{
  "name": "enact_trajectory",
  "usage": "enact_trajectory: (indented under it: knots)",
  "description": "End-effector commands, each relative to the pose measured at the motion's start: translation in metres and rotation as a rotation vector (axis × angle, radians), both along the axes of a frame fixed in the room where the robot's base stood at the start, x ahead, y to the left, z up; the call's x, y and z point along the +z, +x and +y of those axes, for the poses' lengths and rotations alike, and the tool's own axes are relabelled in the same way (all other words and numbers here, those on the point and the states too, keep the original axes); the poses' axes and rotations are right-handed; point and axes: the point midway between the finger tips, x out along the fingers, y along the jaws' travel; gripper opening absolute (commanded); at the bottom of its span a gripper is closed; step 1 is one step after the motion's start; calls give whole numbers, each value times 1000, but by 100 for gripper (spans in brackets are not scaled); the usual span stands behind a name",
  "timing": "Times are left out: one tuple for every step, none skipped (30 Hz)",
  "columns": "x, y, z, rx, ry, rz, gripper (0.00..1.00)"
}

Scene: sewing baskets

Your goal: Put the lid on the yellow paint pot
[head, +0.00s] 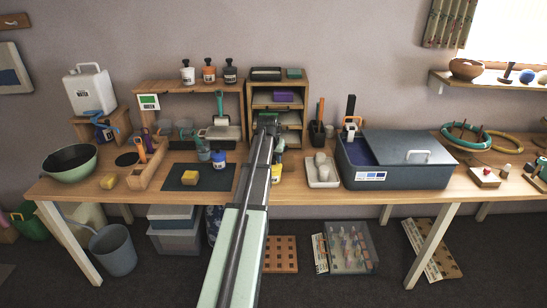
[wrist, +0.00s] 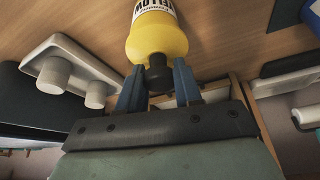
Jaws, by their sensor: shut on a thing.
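The yellow paint pot (wrist: 157,38) has a white label reading YELLOW and fills the top middle of the wrist view. In the head view the yellow pot (head: 276,174) stands on the table, partly hidden behind my arm. My gripper (wrist: 158,68) is shut on the small black lid (wrist: 157,80), with one blue finger on each side. The lid is in line with the pot's narrow end and looks to be at its mouth. I cannot tell whether it is fully seated. In the head view my arm hides the lid.
A blue pot (head: 219,158) stands on the dark mat (head: 187,180) left of my arm. A white tray (head: 322,184) with pale cups and a large grey-blue bin (head: 405,176) are to the right. A wooden shelf unit (head: 250,94) stands behind.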

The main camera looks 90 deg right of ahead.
Motion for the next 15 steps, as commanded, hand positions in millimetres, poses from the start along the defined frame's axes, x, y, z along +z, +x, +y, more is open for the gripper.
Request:
enact_trajectory:
  knots:
    - [-1,0,0,0,0,0,6]
    - [-1,0,0,0,0,0,6]
    - [-2,0,0,0,0,0,6]
    - [-3,0,0,0,0,0,6]
    - [-3,0,0,0,0,0,6]
    - [-4,0,0,0,0,0,6]
    - [-4,0,0,0,0,0,6]
    - [-5,0,0,0,0,0,6]
    - [-5,0,0,0,0,0,37]
    - [-5,0,0,0,0,0,40]
    - [-5,0,0,0,0,0,43]
    - [-5,0,0,0,0,0,46]
    - [-4,0,0,0,0,0,49]
    - [-4,0,0,0,0,0,52]
    - [-4,0,0,0,0,0,56]
